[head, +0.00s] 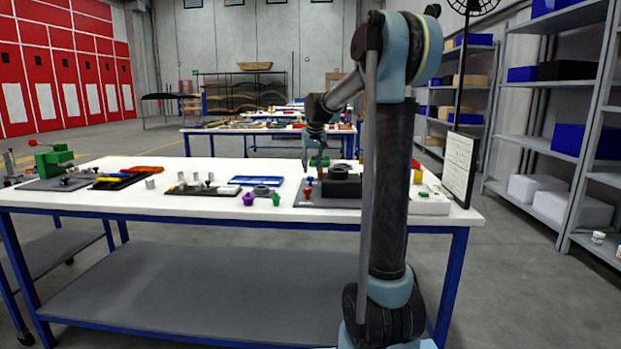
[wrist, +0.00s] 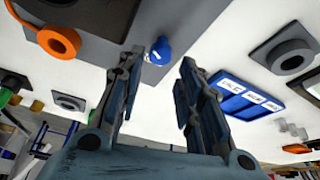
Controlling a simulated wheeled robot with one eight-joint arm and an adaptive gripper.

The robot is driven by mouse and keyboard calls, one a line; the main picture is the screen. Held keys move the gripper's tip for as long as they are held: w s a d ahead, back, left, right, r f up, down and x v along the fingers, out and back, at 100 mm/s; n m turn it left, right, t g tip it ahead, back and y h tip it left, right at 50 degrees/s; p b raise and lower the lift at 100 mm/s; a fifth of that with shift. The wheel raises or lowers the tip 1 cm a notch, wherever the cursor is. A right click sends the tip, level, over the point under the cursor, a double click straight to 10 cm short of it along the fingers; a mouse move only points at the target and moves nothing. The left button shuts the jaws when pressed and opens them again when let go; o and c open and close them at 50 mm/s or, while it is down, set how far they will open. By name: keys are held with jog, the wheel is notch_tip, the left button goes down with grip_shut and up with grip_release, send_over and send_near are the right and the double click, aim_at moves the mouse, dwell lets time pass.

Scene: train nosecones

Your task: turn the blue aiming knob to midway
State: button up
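The blue knob (wrist: 160,50) shows in the wrist view at the edge of a grey plate (wrist: 178,14), with a small white mark on its side. My gripper (wrist: 168,62) is open, its two fingers apart. The knob appears between the fingertips, nearer the left one; I cannot tell whether they touch. In the head view my gripper (head: 306,162) hangs over the dark fixture plate (head: 328,203) on the white table. The knob is small there and hard to make out beside a red knob (head: 308,191).
The blue labelled tray (wrist: 246,99) lies right of my gripper in the wrist view; an orange ring (wrist: 58,42) lies left. The white table (head: 200,225) also holds purple (head: 248,199) and green (head: 275,200) cups and a green clamp (head: 54,160) far left. Shelves stand at right.

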aim_at(310, 177)
jog(key=shift+x, duration=2.7)
jog(key=c, duration=0.8)
